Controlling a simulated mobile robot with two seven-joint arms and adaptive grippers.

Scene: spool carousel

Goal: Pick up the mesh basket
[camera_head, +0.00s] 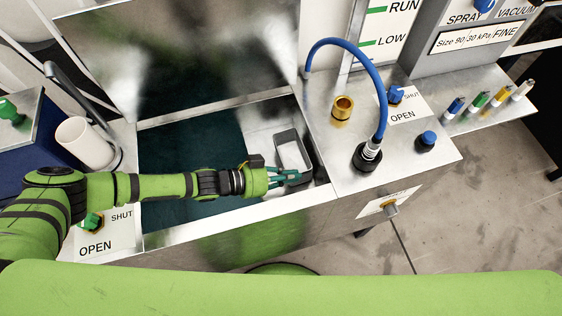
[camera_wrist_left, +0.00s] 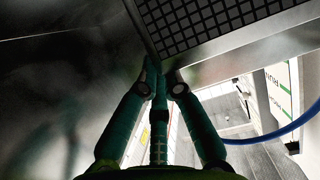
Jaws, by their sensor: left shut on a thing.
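The mesh basket (camera_head: 304,152) is a small dark grey open box with a pale inside, at the right end of the sunken tank in the head view. In the left wrist view its dark grid and plain metal edge (camera_wrist_left: 235,49) fill the top. My left gripper (camera_head: 294,177) reaches in from the left and is shut on the basket's near side. In the left wrist view its green fingers (camera_wrist_left: 161,72) come together at the basket's edge. I cannot tell whether the basket rests on something or hangs free. My right gripper is not in view.
The tank (camera_head: 180,145) has a dark teal floor and a metal rim around it. On the right bench stand a blue hose (camera_head: 381,95), a brass cup (camera_head: 343,107) and a blue knob (camera_head: 427,138). A white cylinder (camera_head: 84,142) stands left of the tank.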

